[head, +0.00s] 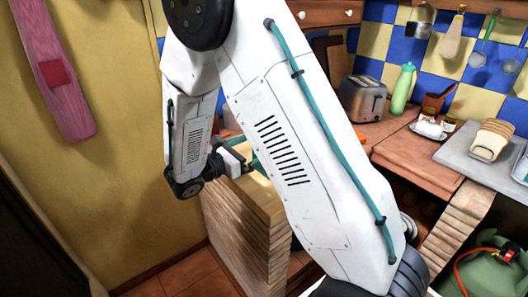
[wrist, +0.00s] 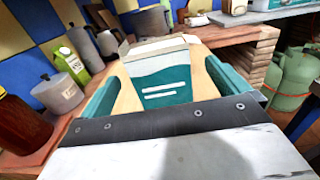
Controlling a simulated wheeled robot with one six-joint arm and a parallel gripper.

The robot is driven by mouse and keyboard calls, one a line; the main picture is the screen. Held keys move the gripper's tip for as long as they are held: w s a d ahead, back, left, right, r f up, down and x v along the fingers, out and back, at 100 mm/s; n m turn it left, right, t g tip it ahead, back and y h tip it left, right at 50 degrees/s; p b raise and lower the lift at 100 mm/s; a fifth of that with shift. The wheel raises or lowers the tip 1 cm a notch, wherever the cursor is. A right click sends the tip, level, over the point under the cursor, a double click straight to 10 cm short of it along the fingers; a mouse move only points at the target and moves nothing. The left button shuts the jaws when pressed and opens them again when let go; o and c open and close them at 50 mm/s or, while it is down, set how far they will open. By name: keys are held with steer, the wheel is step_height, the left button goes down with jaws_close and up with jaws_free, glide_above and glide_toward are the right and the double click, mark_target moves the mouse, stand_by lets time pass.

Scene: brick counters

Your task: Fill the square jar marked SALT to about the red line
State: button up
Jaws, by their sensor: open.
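A white and teal carton (wrist: 163,72) with pale lines on its front stands straight ahead in the wrist view, between the two fingers of my gripper (wrist: 172,82). In the head view my gripper (head: 243,160) is over the near counter (head: 240,197), partly hidden behind my arm. I make out no square jar marked SALT and no red line in either view.
In the wrist view, a lidded grey pot (wrist: 58,92), a green and white carton (wrist: 70,60) and a dark amber container (wrist: 20,125) stand left. In the head view, a toaster (head: 363,98) and green bottle (head: 402,88) stand behind; a green gas cylinder (head: 490,270) is lower right.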

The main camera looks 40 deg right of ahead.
steer(key=d, duration=0.6)
steer(key=shift+w, duration=0.3)
steer(key=shift+r, duration=0.1)
steer(key=c, duration=1.2)
steer(key=shift+r, duration=0.1)
